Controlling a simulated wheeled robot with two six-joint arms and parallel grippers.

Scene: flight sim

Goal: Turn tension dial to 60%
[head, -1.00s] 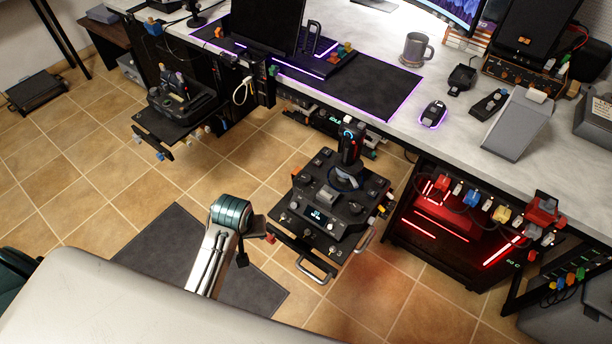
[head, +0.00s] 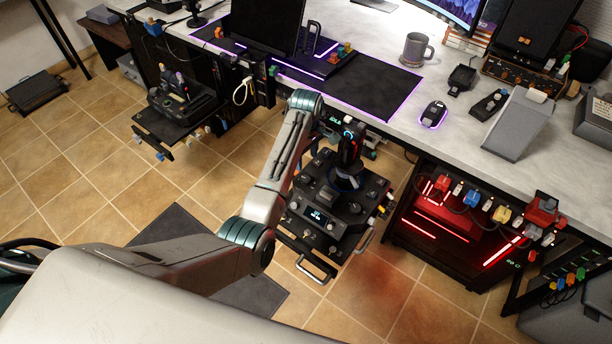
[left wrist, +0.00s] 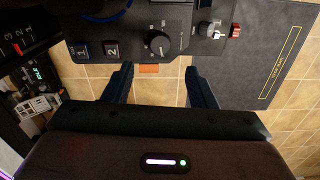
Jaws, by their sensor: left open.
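The joystick base (head: 318,222) is a black panel with a stick (head: 349,150), several knobs and a small lit display, below the desk edge. In the left wrist view a round black dial (left wrist: 158,43) with scale marks stands on the panel, beside buttons 1 and 2; its label and exact setting are too small to read. My left gripper (left wrist: 160,84) is open and empty, its two fingers apart below the dial in the picture, with no visible contact. In the head view my left arm hides part of the panel's left side, and the fingers cannot be made out. My right gripper is not in view.
The desk (head: 385,45) overhangs the panel at the back. A metal handle (head: 318,271) sticks out at the panel's front. A red-lit case (head: 440,225) stands to the right. Another control stand (head: 180,105) is at the left. A dark mat (head: 180,225) lies on the tiled floor.

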